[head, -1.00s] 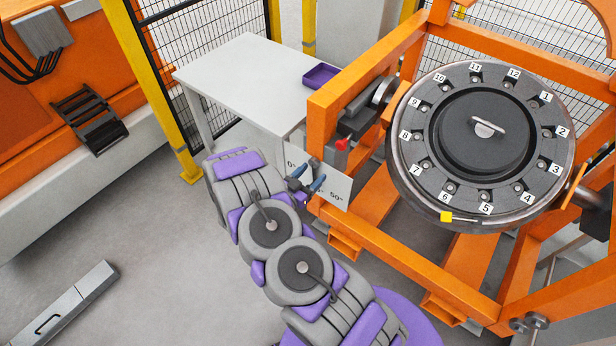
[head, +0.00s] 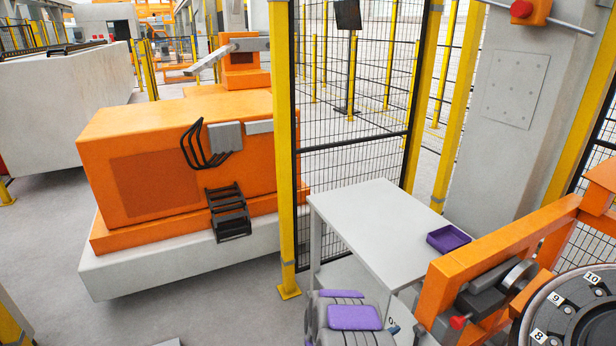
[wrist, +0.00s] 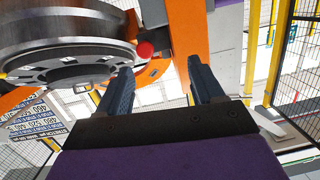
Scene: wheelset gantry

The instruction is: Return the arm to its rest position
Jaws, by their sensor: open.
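My gripper (wrist: 163,75) shows in the wrist view with its two dark blue fingers apart and nothing between them. In the head view only a small blue bit of it shows near the bottom edge, beside my purple and grey arm link. The rest of my arm is out of the frame below. In the wrist view the gripper faces the orange gantry frame (wrist: 187,35), with the red knob (wrist: 145,49) just beyond the left finger. I cannot tell the exact gap to it.
The numbered wheel (head: 580,315) is cut off at the lower right. A grey table (head: 375,225) with a purple tray (head: 448,239) stands left of the orange gantry (head: 500,245). A yellow post (head: 286,150) and mesh fence stand behind. Floor at the lower left is open.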

